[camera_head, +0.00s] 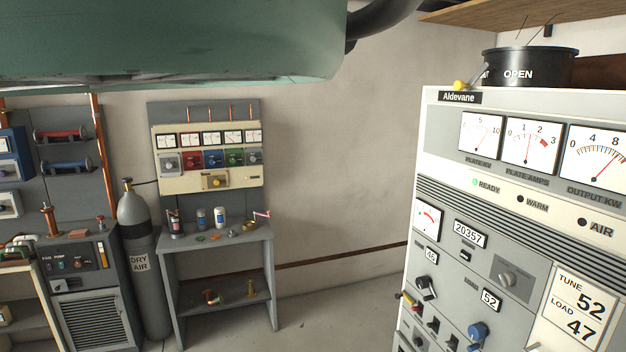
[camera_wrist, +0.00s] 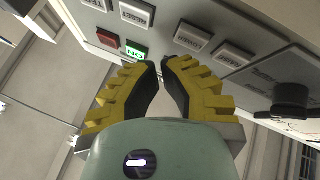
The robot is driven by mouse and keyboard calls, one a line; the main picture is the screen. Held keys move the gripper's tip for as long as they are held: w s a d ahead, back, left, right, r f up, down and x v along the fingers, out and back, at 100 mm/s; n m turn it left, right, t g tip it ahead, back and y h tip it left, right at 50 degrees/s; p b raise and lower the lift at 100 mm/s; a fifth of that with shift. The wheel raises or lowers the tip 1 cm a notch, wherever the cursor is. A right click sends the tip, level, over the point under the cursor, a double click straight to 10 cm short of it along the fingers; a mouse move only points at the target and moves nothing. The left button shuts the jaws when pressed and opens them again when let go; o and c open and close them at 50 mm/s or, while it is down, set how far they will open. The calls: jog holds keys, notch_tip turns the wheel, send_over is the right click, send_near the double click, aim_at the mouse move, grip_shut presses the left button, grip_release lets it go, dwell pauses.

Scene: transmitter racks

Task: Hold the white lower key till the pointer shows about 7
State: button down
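Output kW meter (camera_head: 597,158) is at the right of the cabinet's top row in the head view. Its thin red pointer leans up and right, near the 8. Plate amps (camera_head: 531,142) and plate kV (camera_head: 481,134) meters stand left of it. In the wrist view, white keys (camera_wrist: 193,38) and (camera_wrist: 235,53) sit beyond my fingertips, with more white keys (camera_wrist: 137,13) at upper left. Their lettering is too small to read, so I cannot tell which is lower. My gripper (camera_wrist: 162,65) has its yellow-and-black fingertips together, holding nothing visible, just short of the key panel. Contact is unclear.
A red key (camera_wrist: 107,38) and a lit green key (camera_wrist: 136,52) are left of the fingertips. A black knob (camera_wrist: 291,95) sticks out at right. In the head view, a workbench (camera_head: 215,240) and a gas cylinder (camera_head: 140,250) stand left; floor between is clear.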

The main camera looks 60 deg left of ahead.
jog(key=shift+w+d+f, duration=0.1)
jog(key=shift+w, duration=0.1)
dwell(1.5)
jog(key=shift+w+d+b, duration=0.1)
jog(key=shift+w+b, duration=0.15)
jog(key=shift+b, duration=0.4)
jog(key=shift+w+d+b, duration=0.1)
jog(key=shift+w+b, duration=0.25)
jog(key=shift+w, duration=0.05)
dwell(2.4)
dwell(2.3)
jog(key=shift+s+a+b, duration=0.3)
jog(key=shift+s+b, duration=0.15)
jog(key=shift+s, duration=0.3)
